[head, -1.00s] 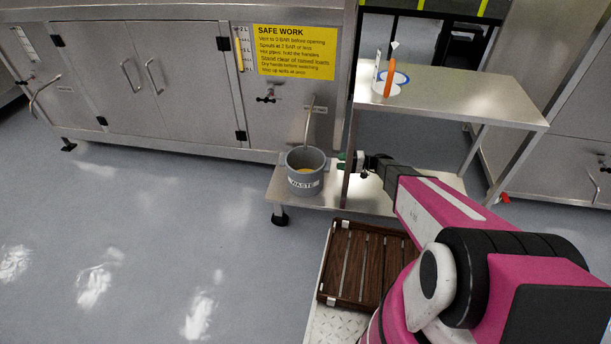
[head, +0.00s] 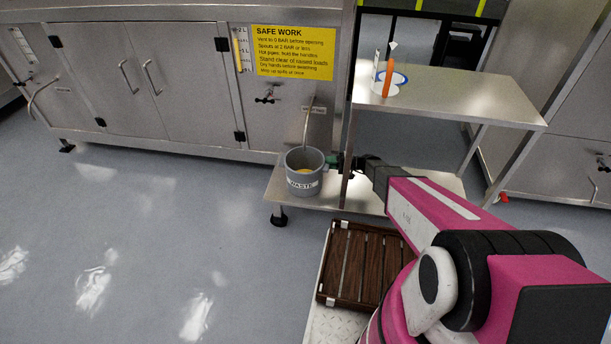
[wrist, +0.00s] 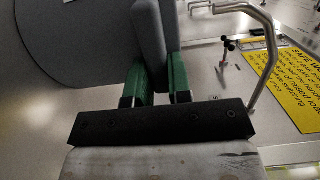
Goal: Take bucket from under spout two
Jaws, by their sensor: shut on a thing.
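The grey bucket (head: 304,174), labelled WASTE, stands upright on the low steel shelf (head: 373,196) beneath the bent spout pipe (head: 308,126). A little yellowish content shows inside it. My gripper (head: 336,163) reaches in from the right and is at the bucket's right side. In the wrist view my gripper's green fingers (wrist: 158,85) are closed on a grey upright part at the bucket's side. The bucket's large grey body (wrist: 75,40) fills the upper left there, and the spout (wrist: 268,60) shows at the right.
A steel side table (head: 450,95) with an orange-handled item (head: 387,80) stands above and right of the shelf. Its leg is close to my gripper. A dark slatted wooden rack (head: 362,265) lies in front. Open floor (head: 150,240) is at the left.

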